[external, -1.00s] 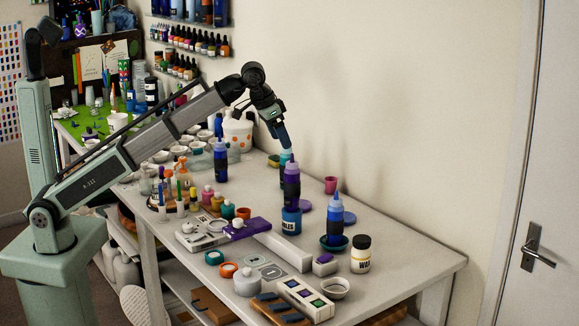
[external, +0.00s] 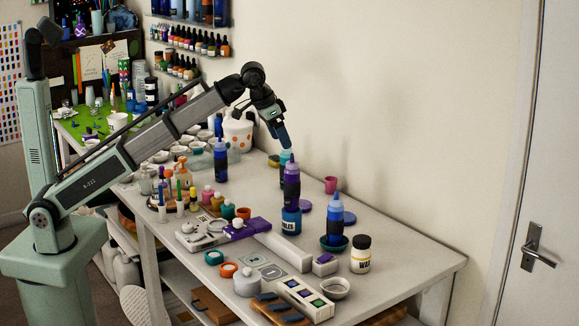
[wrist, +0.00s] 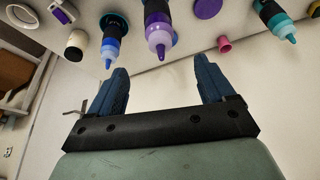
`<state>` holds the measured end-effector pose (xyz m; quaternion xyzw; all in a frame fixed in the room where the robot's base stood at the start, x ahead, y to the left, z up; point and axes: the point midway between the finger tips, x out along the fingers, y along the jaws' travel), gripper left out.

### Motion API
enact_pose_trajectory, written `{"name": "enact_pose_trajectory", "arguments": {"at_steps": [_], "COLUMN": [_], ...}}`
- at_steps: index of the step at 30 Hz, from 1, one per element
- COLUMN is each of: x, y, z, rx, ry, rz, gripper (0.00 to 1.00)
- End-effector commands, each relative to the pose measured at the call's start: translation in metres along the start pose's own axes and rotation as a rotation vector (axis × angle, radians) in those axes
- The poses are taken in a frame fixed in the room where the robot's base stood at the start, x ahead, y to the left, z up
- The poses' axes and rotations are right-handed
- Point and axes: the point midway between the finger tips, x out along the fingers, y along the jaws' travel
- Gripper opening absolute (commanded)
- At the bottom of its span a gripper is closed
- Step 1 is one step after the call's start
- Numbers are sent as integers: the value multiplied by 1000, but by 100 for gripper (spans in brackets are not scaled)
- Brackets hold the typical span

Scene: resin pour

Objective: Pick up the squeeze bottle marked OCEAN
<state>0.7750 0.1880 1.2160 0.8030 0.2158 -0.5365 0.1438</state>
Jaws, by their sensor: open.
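My gripper (external: 280,135) is open and empty, raised above the table near the wall. In the wrist view its two blue fingers (wrist: 160,68) are apart with nothing between them. Several dark squeeze bottles stand upright; no label reading OCEAN is legible. A blue-capped bottle (external: 336,218) stands in a dark teal dish (external: 334,243) at the right; it shows in the wrist view (wrist: 112,42). A purple-capped bottle (external: 292,180) stands over a blue jar. A teal-capped bottle (external: 285,157) is partly hidden behind it, below the gripper. Another blue-capped bottle (external: 220,158) stands farther left.
A wax jar (external: 361,254) and small white bowl (external: 336,288) are at the right front. Paint pots, boxes and a white bar (external: 285,250) crowd the middle. The table's right end is clear.

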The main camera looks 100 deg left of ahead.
Motion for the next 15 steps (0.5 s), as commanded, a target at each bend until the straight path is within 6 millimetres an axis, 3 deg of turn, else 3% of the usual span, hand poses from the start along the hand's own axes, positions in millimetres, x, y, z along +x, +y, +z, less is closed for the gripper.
{"name": "enact_pose_trajectory", "arguments": {"at_steps": [4,7,11,15], "x": [1,2,7,11], "y": [-6,-25,-72,-137], "z": [-2,-6,-15,-21], "rx": [-7,-31,-91,-171], "ry": [0,0,-1,-2], "rz": [-3,-13,-38,-71], "gripper": [82,82,82,82]}}
